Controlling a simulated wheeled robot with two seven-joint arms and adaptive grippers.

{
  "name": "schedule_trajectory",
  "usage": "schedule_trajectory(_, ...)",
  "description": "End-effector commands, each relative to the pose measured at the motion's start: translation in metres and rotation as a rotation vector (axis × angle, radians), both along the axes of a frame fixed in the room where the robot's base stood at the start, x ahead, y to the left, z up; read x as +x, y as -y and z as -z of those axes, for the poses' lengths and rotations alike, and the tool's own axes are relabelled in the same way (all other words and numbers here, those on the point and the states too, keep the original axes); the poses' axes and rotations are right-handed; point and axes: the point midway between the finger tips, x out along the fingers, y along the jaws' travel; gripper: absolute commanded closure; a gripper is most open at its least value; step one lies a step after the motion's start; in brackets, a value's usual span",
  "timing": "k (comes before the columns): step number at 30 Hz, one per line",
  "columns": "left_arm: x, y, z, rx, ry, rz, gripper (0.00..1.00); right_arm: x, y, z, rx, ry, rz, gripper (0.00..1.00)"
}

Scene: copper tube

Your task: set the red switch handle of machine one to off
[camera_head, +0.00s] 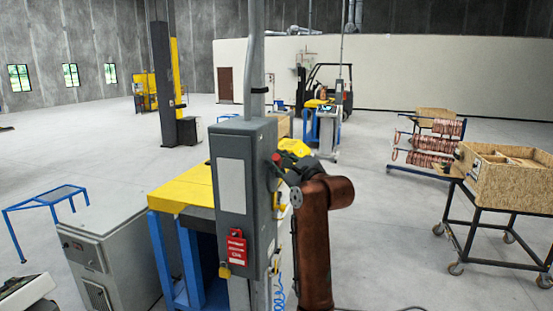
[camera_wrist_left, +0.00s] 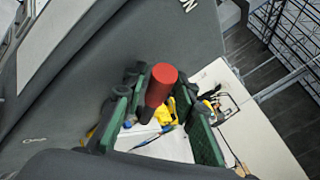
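The red switch handle (camera_head: 277,158) sticks out from the right side of a tall grey switch box (camera_head: 244,190) in the head view. In the left wrist view the red handle (camera_wrist_left: 160,84) shows as a red cylinder on a dark base. My left gripper (camera_head: 284,167) is close beside the box at the handle's height, at the end of my copper-coloured arm. In the wrist view its green-padded fingers (camera_wrist_left: 158,112) stand apart, with the handle showing between them. A gap shows to the right finger; contact with the left one cannot be told. My right gripper is not in view.
A red tag (camera_head: 236,248) and a yellow padlock hang on the box front. A yellow-topped blue bench (camera_head: 184,190) stands behind it, a grey cabinet (camera_head: 105,250) to the left. A wooden crate (camera_head: 500,185) on a cart stands right. Open floor lies between.

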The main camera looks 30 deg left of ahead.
Motion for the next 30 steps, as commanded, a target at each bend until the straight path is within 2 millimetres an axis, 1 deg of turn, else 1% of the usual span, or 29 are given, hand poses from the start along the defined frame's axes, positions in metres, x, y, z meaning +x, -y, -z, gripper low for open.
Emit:
schedule_trajectory(8, 0.0008, -0.0015, 0.0009, 0.0, -0.001, -0.001, 0.75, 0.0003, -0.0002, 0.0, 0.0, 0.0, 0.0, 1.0)
schedule_trajectory(19, 0.0007, -0.0015, 0.0008, 0.0, -0.001, -0.001, 1.0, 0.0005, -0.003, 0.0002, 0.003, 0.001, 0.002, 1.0)
schedule_trajectory(30, 0.0007, -0.0014, 0.0007, 0.0, -0.002, -0.001, 1.0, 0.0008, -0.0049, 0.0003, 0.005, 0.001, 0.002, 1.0)
